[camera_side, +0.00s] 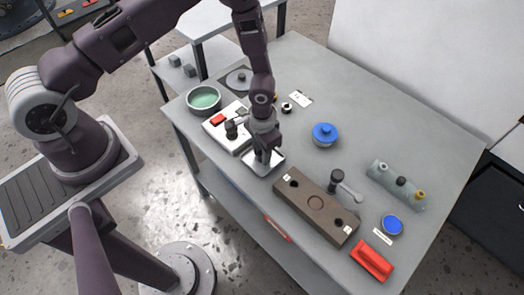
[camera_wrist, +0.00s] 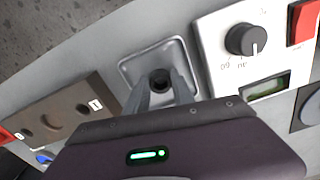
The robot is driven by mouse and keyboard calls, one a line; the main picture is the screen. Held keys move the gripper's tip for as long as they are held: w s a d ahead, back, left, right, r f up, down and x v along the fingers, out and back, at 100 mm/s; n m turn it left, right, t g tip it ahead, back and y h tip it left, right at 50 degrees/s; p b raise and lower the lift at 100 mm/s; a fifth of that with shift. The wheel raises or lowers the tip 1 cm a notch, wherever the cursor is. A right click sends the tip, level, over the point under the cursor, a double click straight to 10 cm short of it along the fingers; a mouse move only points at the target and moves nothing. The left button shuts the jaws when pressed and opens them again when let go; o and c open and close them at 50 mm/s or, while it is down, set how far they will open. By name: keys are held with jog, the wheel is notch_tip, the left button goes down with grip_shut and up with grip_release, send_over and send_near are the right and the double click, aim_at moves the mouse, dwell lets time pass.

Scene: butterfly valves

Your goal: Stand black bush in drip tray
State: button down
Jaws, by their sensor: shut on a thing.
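My gripper (camera_side: 264,157) points down over the drip tray (camera_side: 277,158), a shallow grey square tray near the table's front edge. In the wrist view the drip tray (camera_wrist: 136,68) lies below the fingertips. My gripper (camera_wrist: 160,90) is shut on the black bush (camera_wrist: 160,80), a small dark ring with its open end visible between the fingers. The bush appears over the middle of the tray. I cannot tell whether it touches the tray floor. In the side view the fingers hide it.
A white device with a black knob (camera_wrist: 247,40) and red switch (camera_wrist: 303,22) stands close beside the tray. A brown block (camera_side: 315,206) with holes lies on the other side. A green-filled bowl (camera_side: 204,99) and a blue-topped round part (camera_side: 325,134) stand farther off.

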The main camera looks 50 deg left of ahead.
jog(key=c, duration=1.1)
grip_release()
jog(key=s+a+r+n+t+y, duration=0.1)
jog(key=s+a+r, duration=0.15)
jog(key=r, duration=1.45)
jog(key=s+a+r+t+y, duration=0.15)
jog(key=a+r, duration=0.25)
jog(key=r, duration=1.2)
jog(key=s+r+t, duration=0.1)
jog(key=s+r, duration=0.2)
jog(key=s, duration=0.2)
jog(key=s+r+t+h, duration=0.1)
jog(key=s+r, duration=0.2)
jog(key=s, duration=0.2)
jog(key=s+r+n+t+h, duration=0.1)
jog(key=s+r, duration=0.2)
jog(key=s, duration=0.3)
jog(key=shift+s+d+h, duration=0.1)
jog(key=shift+d+h, duration=0.15)
jog(key=shift+d, duration=0.1)
